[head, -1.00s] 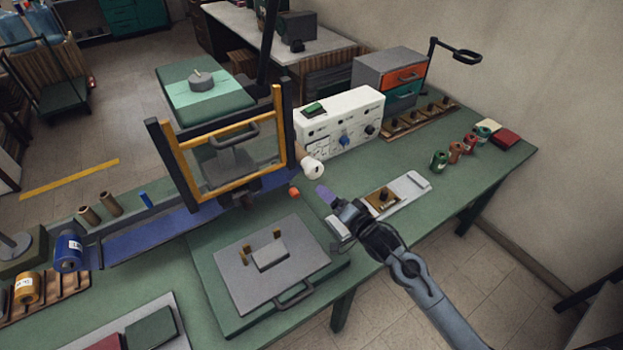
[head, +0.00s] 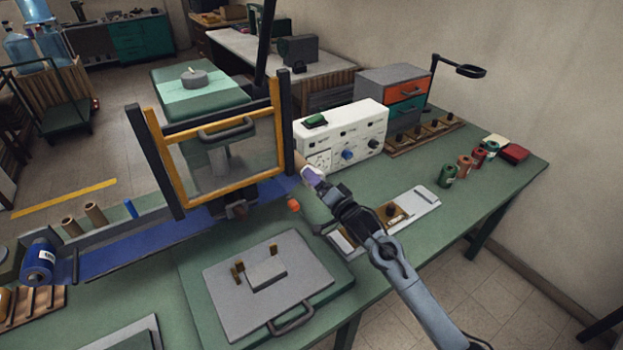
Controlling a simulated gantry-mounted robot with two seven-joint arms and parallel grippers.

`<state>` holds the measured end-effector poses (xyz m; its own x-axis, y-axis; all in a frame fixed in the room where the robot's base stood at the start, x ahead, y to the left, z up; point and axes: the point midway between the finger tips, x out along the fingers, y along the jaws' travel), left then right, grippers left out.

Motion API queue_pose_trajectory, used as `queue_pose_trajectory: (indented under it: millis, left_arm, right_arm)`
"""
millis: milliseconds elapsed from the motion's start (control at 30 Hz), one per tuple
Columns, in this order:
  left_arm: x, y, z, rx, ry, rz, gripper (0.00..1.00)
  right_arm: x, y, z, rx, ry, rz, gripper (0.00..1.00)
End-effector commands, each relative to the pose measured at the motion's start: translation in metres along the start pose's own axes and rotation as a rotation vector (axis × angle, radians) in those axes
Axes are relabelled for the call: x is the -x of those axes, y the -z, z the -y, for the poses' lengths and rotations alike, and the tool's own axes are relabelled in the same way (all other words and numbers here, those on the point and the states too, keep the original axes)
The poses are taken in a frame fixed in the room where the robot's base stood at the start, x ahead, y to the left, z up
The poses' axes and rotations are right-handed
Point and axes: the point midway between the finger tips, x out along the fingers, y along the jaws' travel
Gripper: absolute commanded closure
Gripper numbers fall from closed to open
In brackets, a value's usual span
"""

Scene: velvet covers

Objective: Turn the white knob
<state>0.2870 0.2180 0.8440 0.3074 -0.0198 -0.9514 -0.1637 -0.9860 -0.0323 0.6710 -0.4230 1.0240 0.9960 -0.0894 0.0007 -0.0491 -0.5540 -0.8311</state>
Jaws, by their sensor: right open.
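The white knob (head: 306,171) sticks out on a pale shaft from the right side of the yellow-framed press (head: 280,135). My right gripper (head: 316,183) reaches in from the lower right. Its purple fingertip overlaps the knob in the head view and hides part of it. The gripper is open. I cannot tell whether it touches the knob. My left gripper is out of view.
A white control box (head: 362,128) with a blue dial stands just behind. A small orange piece (head: 293,204) is below the knob. A grey plate with a handle (head: 240,308) lies in front.

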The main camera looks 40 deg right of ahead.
Motion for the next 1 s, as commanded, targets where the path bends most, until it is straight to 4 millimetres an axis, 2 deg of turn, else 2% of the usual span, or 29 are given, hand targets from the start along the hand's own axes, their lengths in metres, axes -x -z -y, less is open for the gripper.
queue_pose_trajectory:
  millis: [100, 300, 700, 1000]
  left_arm:
    - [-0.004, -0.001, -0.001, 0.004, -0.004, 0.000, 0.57]
    - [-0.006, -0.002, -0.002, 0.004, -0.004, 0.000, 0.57]
    - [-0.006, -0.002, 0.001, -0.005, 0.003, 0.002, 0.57]
    - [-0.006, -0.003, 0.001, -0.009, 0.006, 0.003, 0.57]
  right_arm:
    - [-0.017, 0.001, 0.000, 0.001, 0.001, -0.002, 0.12]
    - [-0.032, 0.001, 0.000, 0.000, -0.001, -0.001, 0.12]
    - [-0.036, 0.000, 0.000, 0.001, -0.001, 0.000, 0.13]
    - [-0.036, 0.000, 0.000, 0.000, -0.001, 0.000, 0.59]
